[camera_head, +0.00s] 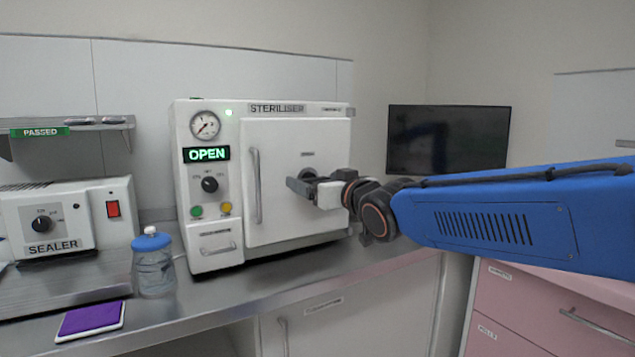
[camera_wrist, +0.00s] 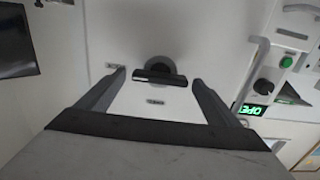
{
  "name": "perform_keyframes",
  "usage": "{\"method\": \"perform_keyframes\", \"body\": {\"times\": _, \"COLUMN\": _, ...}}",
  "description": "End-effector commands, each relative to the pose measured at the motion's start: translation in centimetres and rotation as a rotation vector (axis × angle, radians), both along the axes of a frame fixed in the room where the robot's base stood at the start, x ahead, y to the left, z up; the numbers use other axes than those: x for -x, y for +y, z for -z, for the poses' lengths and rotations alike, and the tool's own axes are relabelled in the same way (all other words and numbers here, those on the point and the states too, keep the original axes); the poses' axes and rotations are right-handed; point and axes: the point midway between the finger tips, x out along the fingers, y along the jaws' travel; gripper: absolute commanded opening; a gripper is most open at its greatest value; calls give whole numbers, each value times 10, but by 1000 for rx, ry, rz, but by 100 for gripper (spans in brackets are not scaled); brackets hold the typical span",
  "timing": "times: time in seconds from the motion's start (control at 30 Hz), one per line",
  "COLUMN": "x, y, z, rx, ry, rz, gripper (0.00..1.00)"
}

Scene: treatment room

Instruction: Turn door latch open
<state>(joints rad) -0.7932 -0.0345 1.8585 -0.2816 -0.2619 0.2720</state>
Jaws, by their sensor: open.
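The white steriliser (camera_head: 290,109) stands on the counter, with its door (camera_head: 279,150) looking shut and a green display (camera_head: 206,154) reading OPEN. In the wrist view the door latch (camera_wrist: 156,76) is a dark flat bar on a round dark hub, lying roughly crosswise in the picture. My gripper (camera_wrist: 158,78) is open, with one fingertip on each side of the bar and a visible gap at both ends. In the head view my gripper (camera_head: 300,184) is in front of the door's middle and mostly hides the latch. I cannot tell whether the fingertips reach its depth.
A long vertical handle (camera_head: 256,186) is on the door's left side. A sealer (camera_head: 68,220), a blue-capped bottle (camera_head: 153,264) and a purple pad (camera_head: 91,319) are to the left. A dark monitor (camera_head: 448,139) is behind my arm at right.

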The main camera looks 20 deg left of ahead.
Motion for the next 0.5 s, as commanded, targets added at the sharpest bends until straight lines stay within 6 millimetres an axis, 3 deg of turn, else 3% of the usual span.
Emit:
{"method": "perform_keyframes", "body": {"times": 0.27, "x": 0, "y": 0, "z": 0, "rx": 0, "ry": 0, "rz": 0, "gripper": 84}}
{"method": "perform_keyframes", "body": {"times": 0.4, "x": 0, "y": 0, "z": 0, "rx": 0, "ry": 0, "rz": 0, "gripper": 50}}
{"method": "perform_keyframes", "body": {"times": 0.43, "x": 0, "y": 0, "z": 0, "rx": 0, "ry": 0, "rz": 0, "gripper": 45}}
{"method": "perform_keyframes", "body": {"times": 0.5, "x": 0, "y": 0, "z": 0, "rx": 0, "ry": 0, "rz": 0, "gripper": 45}}
